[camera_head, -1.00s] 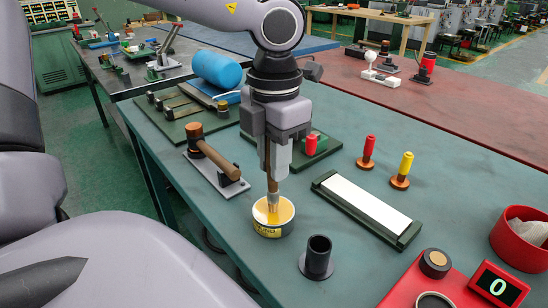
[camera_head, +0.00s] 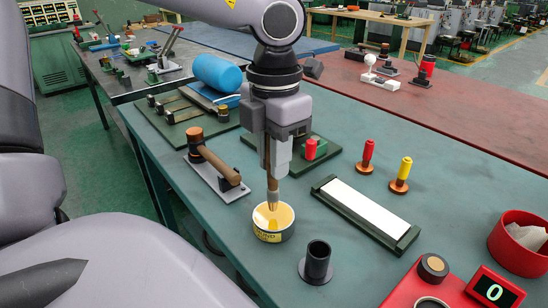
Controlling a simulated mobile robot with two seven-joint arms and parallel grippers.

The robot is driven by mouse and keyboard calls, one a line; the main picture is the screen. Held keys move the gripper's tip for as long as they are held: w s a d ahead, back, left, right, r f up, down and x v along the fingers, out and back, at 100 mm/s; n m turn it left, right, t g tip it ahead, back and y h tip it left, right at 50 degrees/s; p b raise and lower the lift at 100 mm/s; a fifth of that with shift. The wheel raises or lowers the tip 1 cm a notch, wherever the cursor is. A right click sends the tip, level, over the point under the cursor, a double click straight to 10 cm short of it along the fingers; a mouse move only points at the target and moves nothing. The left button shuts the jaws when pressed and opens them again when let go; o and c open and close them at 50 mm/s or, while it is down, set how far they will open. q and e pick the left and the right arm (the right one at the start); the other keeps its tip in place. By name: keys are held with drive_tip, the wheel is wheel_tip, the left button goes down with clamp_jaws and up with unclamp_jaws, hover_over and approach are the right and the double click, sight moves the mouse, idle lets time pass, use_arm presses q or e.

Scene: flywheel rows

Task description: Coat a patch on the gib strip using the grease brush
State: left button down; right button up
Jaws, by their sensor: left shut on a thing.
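My left gripper (camera_head: 272,160) points straight down and is shut on the grease brush (camera_head: 272,192), which hangs upright. The brush's lower end is at the mouth of a round tin (camera_head: 273,234) with yellow grease inside; its bristle tip is hard to make out against the grease. The gib strip seems to be the long white strip (camera_head: 366,204) in a dark green holder (camera_head: 409,240), to the right of the tin and apart from the brush. My right gripper is not in view.
A black cup-like holder (camera_head: 317,262) stands in front of the tin. A mallet (camera_head: 216,162) lies on a plate at left. Red (camera_head: 367,156) and yellow (camera_head: 402,174) handled tools stand behind the strip. A red box with a counter (camera_head: 494,289) and a red bin (camera_head: 519,246) are at right.

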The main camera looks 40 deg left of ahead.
use_arm(q)
drive_tip(key=shift+r+p, duration=1.5)
drive_tip(key=shift+r, duration=1.2)
drive_tip(key=shift+f, duration=0.1)
